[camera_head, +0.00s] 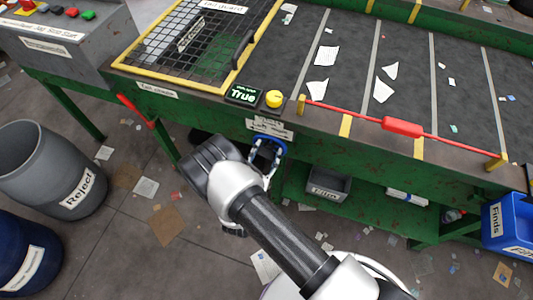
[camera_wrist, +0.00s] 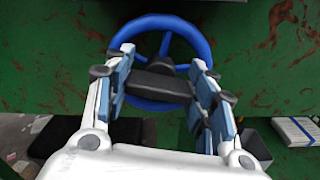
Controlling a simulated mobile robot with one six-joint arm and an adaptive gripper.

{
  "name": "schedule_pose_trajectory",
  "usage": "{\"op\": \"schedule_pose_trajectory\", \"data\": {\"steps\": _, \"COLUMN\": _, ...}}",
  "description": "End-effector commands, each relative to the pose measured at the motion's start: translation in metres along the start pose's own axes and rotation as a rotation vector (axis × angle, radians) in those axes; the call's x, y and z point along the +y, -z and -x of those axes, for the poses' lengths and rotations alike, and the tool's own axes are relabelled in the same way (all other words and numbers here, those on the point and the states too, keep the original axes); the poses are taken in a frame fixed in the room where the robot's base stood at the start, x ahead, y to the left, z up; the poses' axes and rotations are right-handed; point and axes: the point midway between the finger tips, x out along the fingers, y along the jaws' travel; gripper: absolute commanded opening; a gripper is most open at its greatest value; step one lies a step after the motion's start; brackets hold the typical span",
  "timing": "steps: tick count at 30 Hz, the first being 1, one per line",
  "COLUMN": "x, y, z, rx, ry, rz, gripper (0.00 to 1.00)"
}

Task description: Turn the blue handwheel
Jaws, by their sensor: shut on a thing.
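The blue handwheel (camera_head: 271,138) is on the green side of the belt frame, below a small label plate. In the wrist view the blue rim (camera_wrist: 166,22) and its spokes show upright in front of me. My gripper (camera_head: 265,160) reaches up to the wheel from below. In the wrist view my gripper (camera_wrist: 162,62) has one finger on each side of the wheel's lower half and is shut on it. A dark bar crosses between the fingers in front of the wheel. The fingers hide the lower sides of the rim.
A yellow button (camera_head: 274,98) and a "True" display (camera_head: 243,94) sit above the wheel. A red bar (camera_head: 400,127) runs along the belt edge. A grey bin (camera_head: 328,187) stands on the shelf below. A grey Reject barrel (camera_head: 50,170) stands at left.

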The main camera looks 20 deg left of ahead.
Motion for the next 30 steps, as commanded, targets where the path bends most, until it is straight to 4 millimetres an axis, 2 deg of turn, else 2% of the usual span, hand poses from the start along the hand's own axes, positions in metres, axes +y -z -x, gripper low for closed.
{"op": "schedule_pose_trajectory", "data": {"steps": 17, "x": 0.0001, "y": 0.0001, "z": 0.0000, "rx": 0.000, "ry": 0.000, "rz": 0.048, "gripper": 0.27}}
{"op": "schedule_pose_trajectory", "data": {"steps": 18, "x": 0.0001, "y": 0.0001, "z": 0.0000, "rx": 0.000, "ry": 0.000, "rz": 0.048, "gripper": 0.52}}
{"op": "schedule_pose_trajectory", "data": {"steps": 27, "x": 0.0002, "y": 0.0001, "z": 0.0000, "rx": 0.000, "ry": 0.000, "rz": 0.047, "gripper": 0.72}}
{"op": "schedule_pose_trajectory", "data": {"steps": 30, "x": 0.0002, "y": 0.0001, "z": 0.0000, "rx": 0.000, "ry": 0.000, "rz": 0.047, "gripper": 0.72}}
